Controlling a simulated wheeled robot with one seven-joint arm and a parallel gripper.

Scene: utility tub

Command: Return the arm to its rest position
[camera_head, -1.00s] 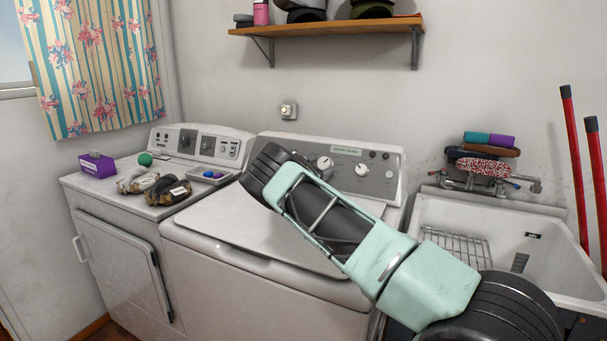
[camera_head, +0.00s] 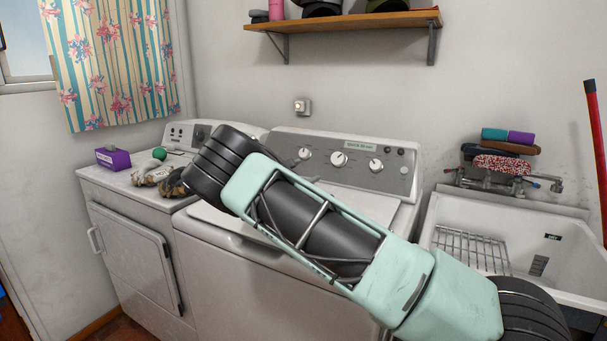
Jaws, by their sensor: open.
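My arm, with mint-green and black links, reaches from the lower right up toward the middle left, in front of the washing machine (camera_head: 345,150). Its black rounded joint is at the upper left end of the visible part.
The dryer (camera_head: 125,225) at left bears a purple box (camera_head: 113,158), a green ball (camera_head: 159,154) and gloves (camera_head: 150,174). A utility tub (camera_head: 565,240) with a wire rack (camera_head: 470,249) stands at right. A shelf (camera_head: 345,21) hangs above; a red handle (camera_head: 597,150) leans at far right.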

